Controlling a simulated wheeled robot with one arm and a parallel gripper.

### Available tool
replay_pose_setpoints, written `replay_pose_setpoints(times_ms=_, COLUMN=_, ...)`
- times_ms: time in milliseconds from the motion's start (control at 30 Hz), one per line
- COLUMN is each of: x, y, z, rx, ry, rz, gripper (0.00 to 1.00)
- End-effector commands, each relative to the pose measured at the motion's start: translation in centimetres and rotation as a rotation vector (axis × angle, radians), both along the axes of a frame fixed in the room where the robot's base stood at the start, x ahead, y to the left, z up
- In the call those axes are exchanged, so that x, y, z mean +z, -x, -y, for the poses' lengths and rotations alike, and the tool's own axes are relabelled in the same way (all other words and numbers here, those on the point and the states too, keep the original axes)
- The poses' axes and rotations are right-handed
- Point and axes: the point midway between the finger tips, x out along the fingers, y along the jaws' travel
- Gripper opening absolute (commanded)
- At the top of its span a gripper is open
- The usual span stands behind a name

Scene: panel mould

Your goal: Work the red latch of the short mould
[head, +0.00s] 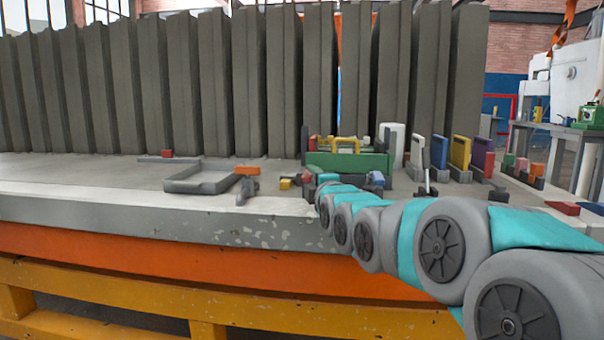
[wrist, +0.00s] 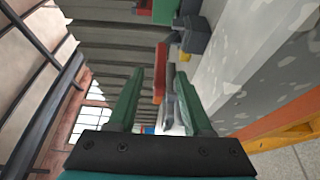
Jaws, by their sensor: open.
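A low grey mould frame (head: 200,188) lies on the table left of centre in the head view. An orange-red latch piece (head: 247,170) shows at its right end, above a dark grey part. In the wrist view, an orange-red bar (wrist: 160,75) and a grey bar (wrist: 171,95) beside it appear between my fingers. My gripper (wrist: 155,78) is open, its two green fingers on either side of the red bar in the picture. I cannot tell how far off the bar is, and no contact shows. In the head view my arm's end largely hides the gripper.
A green box-like mould (head: 345,161) stands right of centre, with a small yellow block (head: 286,184) to its left. Coloured upright panels (head: 459,152) stand at right. Tall grey slabs (head: 200,90) line the back. The table's left side (head: 80,172) is clear.

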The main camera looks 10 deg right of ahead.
Motion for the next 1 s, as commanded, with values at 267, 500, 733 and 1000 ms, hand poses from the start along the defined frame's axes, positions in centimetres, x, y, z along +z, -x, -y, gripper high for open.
replay_pose_setpoints(times_ms=267, x=-0.1, y=-3.0, z=-0.3, rx=0.002, ry=-0.002, rz=-0.003, gripper=0.5)
replay_pose_setpoints(times_ms=500, x=0.0, y=-5.9, z=-0.6, rx=0.002, ry=-0.003, rz=0.0, gripper=0.5)
replay_pose_setpoints(times_ms=733, x=0.0, y=-7.4, z=-0.6, rx=0.0, ry=-0.002, rz=-0.001, gripper=0.5)
replay_pose_setpoints(times_ms=1000, x=0.0, y=-7.5, z=-0.6, rx=0.0, ry=-0.002, rz=-0.001, gripper=0.5)
